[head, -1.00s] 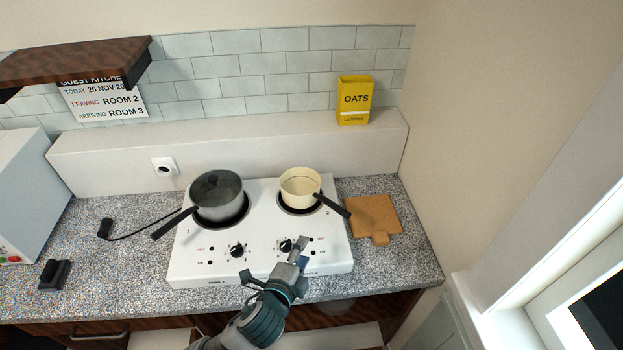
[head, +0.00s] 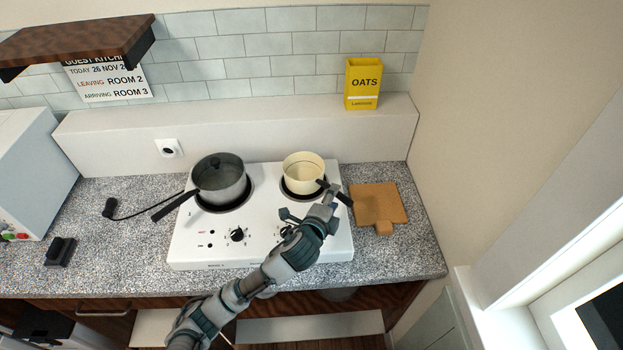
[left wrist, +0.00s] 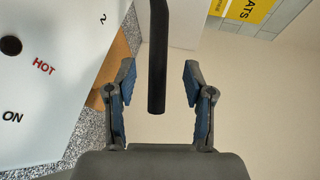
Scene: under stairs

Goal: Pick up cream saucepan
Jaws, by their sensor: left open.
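The cream saucepan (head: 303,172) stands upright on the right burner of the white hob (head: 190,252). Its black handle (head: 346,199) points toward the front right, partly covered by my gripper in the head view. My left gripper (head: 328,190) is open at this handle. In the left wrist view the handle (left wrist: 158,60) runs down between the two open fingers of the left gripper (left wrist: 160,90), with a gap on each side. The pan's body is out of that view. My right gripper is not in view.
A grey lidded pan (head: 220,180) stands on the left burner. A wooden board (head: 378,205) lies right of the hob. A yellow oats box (head: 363,84) stands on the back ledge. A wall rises on the right, and a dark shelf (head: 80,45) hangs at upper left.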

